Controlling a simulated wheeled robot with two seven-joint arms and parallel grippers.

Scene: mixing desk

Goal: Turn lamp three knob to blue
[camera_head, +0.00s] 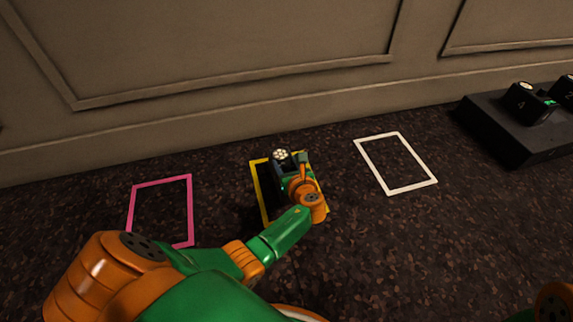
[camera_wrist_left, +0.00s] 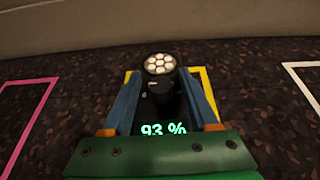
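A dark lamp (camera_head: 281,162) with a round cluster of pale lights stands in the yellow outline (camera_head: 262,206). In the left wrist view the lamp (camera_wrist_left: 160,66) shows its lights, and a green "93 %" reading glows on its near side. Its number and any knob setting are not readable. My left gripper (camera_head: 290,170) is at the lamp, with one blue finger on each side of it (camera_wrist_left: 160,88). The dark body hides whether the fingers press on it. My right gripper is out of view.
A black stand (camera_head: 505,135) at the far right holds black units, one marked 4 (camera_head: 520,103). An empty pink outline (camera_head: 133,209) lies at left and an empty white outline (camera_head: 413,189) at right. A panelled wall (camera_head: 230,50) closes off the back.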

